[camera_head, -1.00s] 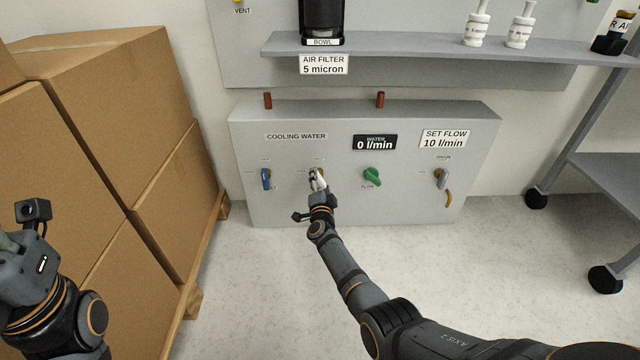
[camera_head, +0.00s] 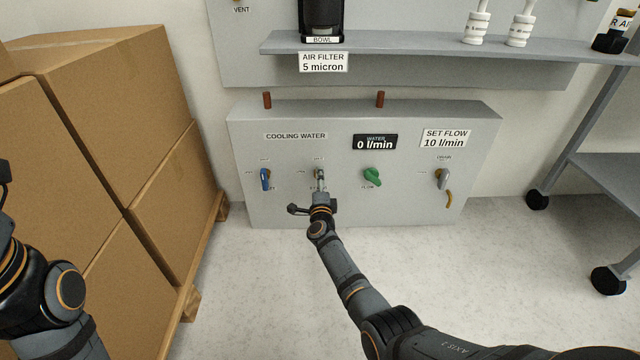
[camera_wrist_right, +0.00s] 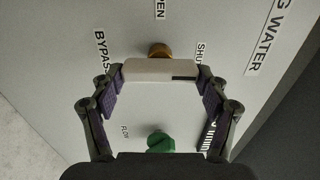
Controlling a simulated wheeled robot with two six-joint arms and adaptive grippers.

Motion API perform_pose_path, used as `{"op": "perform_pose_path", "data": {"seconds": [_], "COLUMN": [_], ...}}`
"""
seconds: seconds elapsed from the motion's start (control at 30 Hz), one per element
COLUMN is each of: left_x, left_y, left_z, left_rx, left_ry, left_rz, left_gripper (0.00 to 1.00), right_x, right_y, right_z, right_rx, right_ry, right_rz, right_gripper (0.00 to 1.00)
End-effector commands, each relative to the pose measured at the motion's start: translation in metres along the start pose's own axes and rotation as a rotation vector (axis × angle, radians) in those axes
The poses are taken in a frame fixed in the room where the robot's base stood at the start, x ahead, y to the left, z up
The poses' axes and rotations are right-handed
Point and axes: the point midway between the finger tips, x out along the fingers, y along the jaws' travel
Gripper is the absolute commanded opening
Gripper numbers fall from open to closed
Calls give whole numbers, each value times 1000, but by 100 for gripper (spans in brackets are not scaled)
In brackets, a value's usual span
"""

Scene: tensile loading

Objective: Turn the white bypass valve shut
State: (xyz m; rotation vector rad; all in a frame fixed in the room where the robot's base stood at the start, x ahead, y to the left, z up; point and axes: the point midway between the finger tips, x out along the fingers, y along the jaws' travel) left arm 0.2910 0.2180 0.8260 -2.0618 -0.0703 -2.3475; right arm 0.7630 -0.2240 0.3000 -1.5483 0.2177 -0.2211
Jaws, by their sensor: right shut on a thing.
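The white bypass valve's handle (camera_wrist_right: 160,70) is a pale block on a brass stem in the right wrist view, with the BYPASS, OPEN and SHUT labels around it. My right gripper (camera_wrist_right: 160,88) is shut on this handle, with a purple-padded finger at each end. In the head view my right gripper (camera_head: 320,182) is at the panel under COOLING WATER and mostly covers the valve, so the handle's exact angle is hard to tell there. My left arm shows at the left edge; its gripper is out of view.
The grey panel (camera_head: 290,212) also carries a blue valve (camera_head: 266,179), a green flow knob (camera_head: 372,176) and a grey drain valve (camera_head: 442,179). The water display (camera_head: 375,142) reads 0 l/min. Stacked cartons (camera_head: 110,110) stand at left, a wheeled cart (camera_head: 600,160) at right.

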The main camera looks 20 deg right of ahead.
Motion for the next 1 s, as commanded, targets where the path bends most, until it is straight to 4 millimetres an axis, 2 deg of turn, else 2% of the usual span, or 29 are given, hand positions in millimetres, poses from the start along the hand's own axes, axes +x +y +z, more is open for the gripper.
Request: {"op": "perform_pose_path", "data": {"seconds": [0.3,0.33,0.5,0.83,1.0], "left_x": [0,0,0,1,0], "left_y": [0,0,0,0,0], "left_z": [0,0,0,0,0], "left_rx": [0,0,0,-1,-1], "left_ry": [0,0,0,1,1], "left_rz": [-1,-1,-1,0,0], "left_gripper": [40,40,40,40,40], "right_x": [0,0,0,-1,-16], "right_y": [2,2,1,0,2], "right_z": [0,0,0,0,1], "right_rx": [6,6,4,3,5], "right_ry": [1,1,1,0,0], "right_rz": [3,3,2,1,3], "right_gripper": [44,78,98,98,98]}}
